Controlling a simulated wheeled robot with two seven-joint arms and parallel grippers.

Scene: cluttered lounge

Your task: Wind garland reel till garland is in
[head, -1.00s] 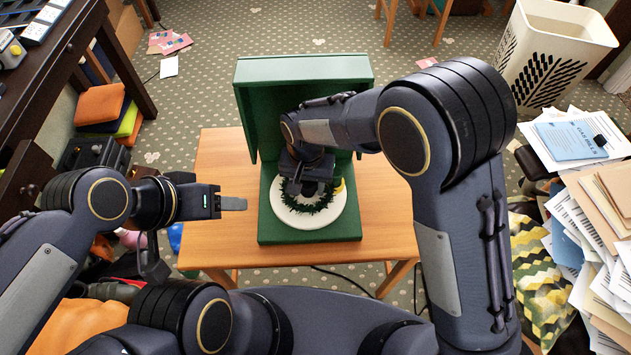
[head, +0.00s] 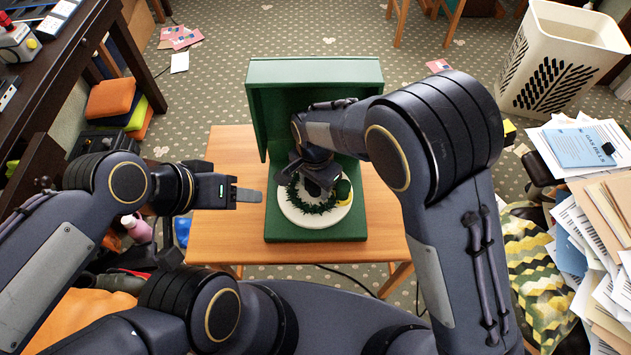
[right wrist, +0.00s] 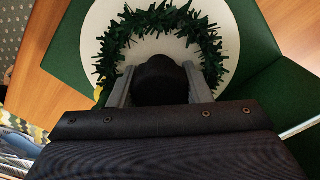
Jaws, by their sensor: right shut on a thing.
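The garland reel is a green housing (head: 315,72) with an upright back and a flat base on a small wooden table. A white disc (head: 318,220) lies on its base, with a ring of dark green garland (head: 300,203) on it. A dark green and yellow piece (head: 343,192) shows at the disc's right side. My right gripper (head: 318,183) is over the disc. In the right wrist view its grey fingers (right wrist: 160,88) are shut on a dark rounded knob (right wrist: 160,75) inside the garland ring. My left gripper (head: 248,195) is left of the reel, apart from it; its jaw gap is hidden.
The wooden table (head: 228,155) has bare top left of the reel. Papers and folders (head: 590,200) are piled at right, by a cream bin (head: 560,60). A dark desk (head: 60,75) stands at left, with folded cloths (head: 115,98) beside it.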

